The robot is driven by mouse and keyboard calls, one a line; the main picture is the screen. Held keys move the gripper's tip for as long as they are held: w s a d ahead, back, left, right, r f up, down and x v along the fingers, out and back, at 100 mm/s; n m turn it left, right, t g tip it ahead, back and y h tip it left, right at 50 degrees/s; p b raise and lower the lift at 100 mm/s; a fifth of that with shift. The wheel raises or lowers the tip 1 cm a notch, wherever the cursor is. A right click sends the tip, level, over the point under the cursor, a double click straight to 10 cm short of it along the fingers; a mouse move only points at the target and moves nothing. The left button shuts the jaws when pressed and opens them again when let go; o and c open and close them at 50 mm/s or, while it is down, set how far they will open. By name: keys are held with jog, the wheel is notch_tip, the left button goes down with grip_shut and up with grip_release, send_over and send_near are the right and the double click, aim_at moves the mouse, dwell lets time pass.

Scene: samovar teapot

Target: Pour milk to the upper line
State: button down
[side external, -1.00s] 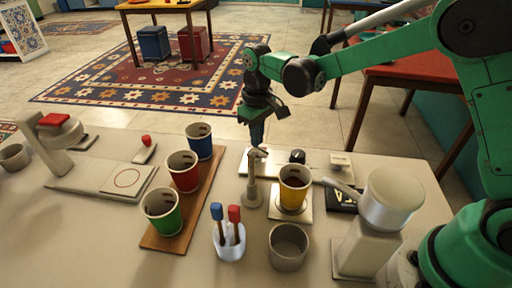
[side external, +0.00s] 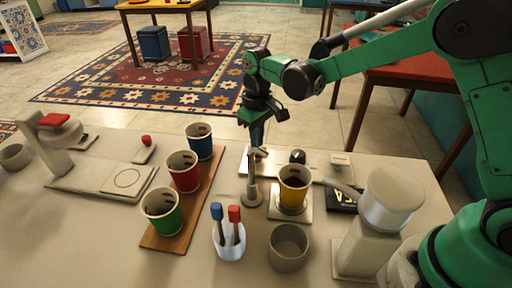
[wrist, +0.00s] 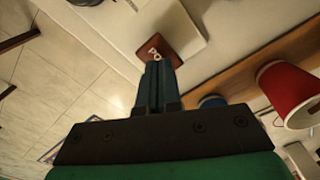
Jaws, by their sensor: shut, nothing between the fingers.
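A yellow cup (side external: 293,188) with dark marks on its inner wall stands upright on a small pale plate (side external: 290,214). I cannot make out any liquid in it. A thin metal post with a short spout (side external: 252,190) stands just left of the cup. My gripper (side external: 257,150) points down behind the top of this post, shut and empty; I cannot tell whether it touches it. A black knob (side external: 297,157) sits behind the cup.
Green (side external: 163,210), red (side external: 184,171) and blue (side external: 199,141) cups stand on a wooden board (side external: 208,190) to the left. A holder with brushes (side external: 229,243), an empty grey cup (side external: 289,247) and a white dispenser (side external: 370,236) stand at the front.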

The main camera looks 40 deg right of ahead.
jog(key=shift+f, duration=1.05)
jog(key=shift+r, duration=0.15)
dwell(3.0)
jog(key=shift+r, duration=2.4)
jog(key=shift+s+d+r, duration=0.1)
jog(key=shift+s+r, duration=0.05)
jog(key=shift+r, duration=0.05)
jog(key=s+d+r+m+t, duration=0.1)
jog(key=s+d+r+t, duration=0.1)
jog(key=s, duration=0.4)
jog(key=s+d+r+m+t, duration=0.2)
jog(key=s+d+r+t, duration=0.1)
jog(key=s+t, duration=0.2)
jog(key=shift+s+r, duration=0.3)
jog(key=shift+s, duration=0.7)
